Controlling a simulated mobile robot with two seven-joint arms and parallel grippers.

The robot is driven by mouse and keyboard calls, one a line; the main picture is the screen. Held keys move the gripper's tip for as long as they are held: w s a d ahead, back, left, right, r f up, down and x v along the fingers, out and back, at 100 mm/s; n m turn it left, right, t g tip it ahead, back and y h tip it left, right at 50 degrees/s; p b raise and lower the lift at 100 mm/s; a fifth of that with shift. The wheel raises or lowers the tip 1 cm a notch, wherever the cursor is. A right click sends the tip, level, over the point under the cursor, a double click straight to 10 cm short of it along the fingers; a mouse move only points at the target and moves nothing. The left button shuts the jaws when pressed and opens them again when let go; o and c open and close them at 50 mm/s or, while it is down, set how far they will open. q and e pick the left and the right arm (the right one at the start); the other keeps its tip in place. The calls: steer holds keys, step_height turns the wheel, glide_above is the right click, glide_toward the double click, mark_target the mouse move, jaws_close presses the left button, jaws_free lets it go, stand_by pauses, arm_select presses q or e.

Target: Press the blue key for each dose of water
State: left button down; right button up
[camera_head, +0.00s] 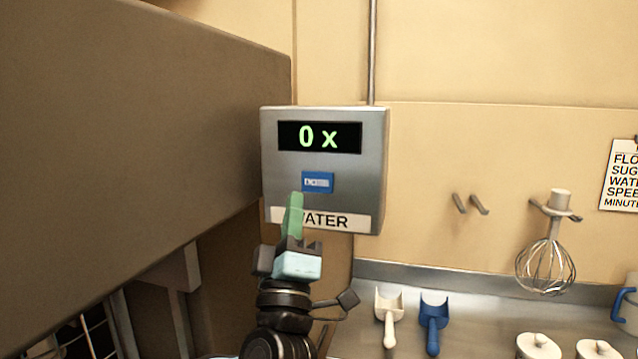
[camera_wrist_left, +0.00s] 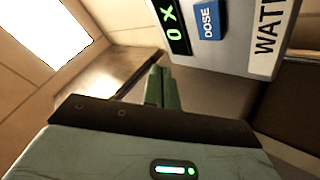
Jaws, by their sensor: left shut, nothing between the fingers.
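The grey metal water box (camera_head: 375,180) hangs on the wall, with a WATER label at its bottom. Its dark display (camera_head: 348,137) reads "0 x" in green. The blue key (camera_head: 318,182) sits below the display; in the left wrist view the blue key (camera_wrist_left: 208,20) reads DOSE. My left gripper (camera_head: 294,205) has its green fingers shut and empty, pointing up just below the blue key and covering the start of the label. In the left wrist view the fingertips (camera_wrist_left: 158,75) are beside the box, apart from the key. My right gripper is not in view.
A large brown-grey panel (camera_head: 140,110) fills the left side, close to the box. White-lidded containers (camera_head: 538,346) stand at lower right. A printed sheet (camera_head: 622,175) is on the wall.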

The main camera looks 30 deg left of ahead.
mark_target(317, 182)
arm_select(q)
steer(key=shift+w, duration=0.15)
steer(key=w, duration=0.2)
steer(key=w+a+b, duration=0.1)
steer(key=w, duration=0.2)
steer(key=w+a+b, duration=0.1)
steer(key=w, duration=0.2)
steer(key=shift+w, duration=0.15)
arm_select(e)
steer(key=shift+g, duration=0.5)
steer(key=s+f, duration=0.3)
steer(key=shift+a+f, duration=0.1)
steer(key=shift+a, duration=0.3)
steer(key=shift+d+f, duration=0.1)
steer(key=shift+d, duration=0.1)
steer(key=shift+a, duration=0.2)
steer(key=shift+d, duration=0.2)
